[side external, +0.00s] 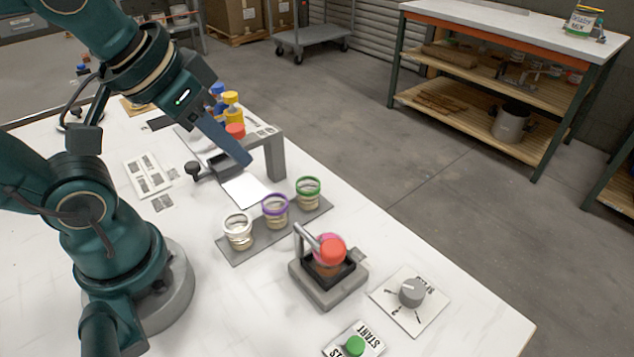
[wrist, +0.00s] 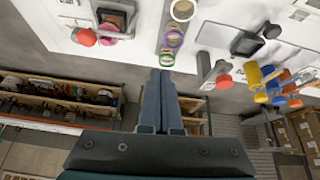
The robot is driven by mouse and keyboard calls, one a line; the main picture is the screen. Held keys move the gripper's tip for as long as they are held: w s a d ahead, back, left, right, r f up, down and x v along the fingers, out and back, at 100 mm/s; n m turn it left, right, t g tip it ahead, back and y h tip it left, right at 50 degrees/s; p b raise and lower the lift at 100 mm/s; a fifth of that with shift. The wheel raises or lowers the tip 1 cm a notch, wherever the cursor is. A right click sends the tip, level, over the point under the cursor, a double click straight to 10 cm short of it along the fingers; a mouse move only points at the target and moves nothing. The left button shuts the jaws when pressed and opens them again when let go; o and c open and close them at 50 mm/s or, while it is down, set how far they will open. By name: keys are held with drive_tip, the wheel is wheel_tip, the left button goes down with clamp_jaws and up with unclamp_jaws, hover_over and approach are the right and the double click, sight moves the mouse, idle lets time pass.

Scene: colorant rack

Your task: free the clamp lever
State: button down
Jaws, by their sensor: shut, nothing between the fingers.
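The clamp (side external: 325,286) stands on the table, a grey base with a black square holder. Its grey metal lever (side external: 307,236) ends in a red ball knob (side external: 333,251) and lies over a pink-topped container in the holder. The container is mostly hidden by the knob. In the wrist view the red knob (wrist: 87,37) is at upper left beside the pink container (wrist: 108,27). My gripper (side external: 247,160) is shut and empty, in the air near the grey colorant rack, well away from the lever. Its fingers (wrist: 160,75) are together in the wrist view.
Jars with white, purple (side external: 275,210) and green rims stand on a grey strip between my gripper and the clamp. Blue, yellow (side external: 231,104) and red colorants sit at the rack (side external: 273,155).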

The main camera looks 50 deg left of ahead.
drive_tip(key=w+d+r, duration=0.5)
drive_tip(key=w+d, duration=0.1)
drive_tip(key=w+d+f+m+g+h, duration=0.1)
drive_tip(key=d+f+m+g, duration=0.1)
drive_tip(key=d, duration=0.6)
drive_tip(key=shift+w+f+m, duration=0.25)
drive_tip(key=shift+f+m, duration=0.25)
drive_tip(key=shift+m, duration=0.1)
drive_tip(key=shift+f, duration=0.1)
wheel_tip(320, 180, down, 9)
drive_tip(key=shift+s+a, duration=0.15)
drive_tip(key=shift+s, duration=0.2)
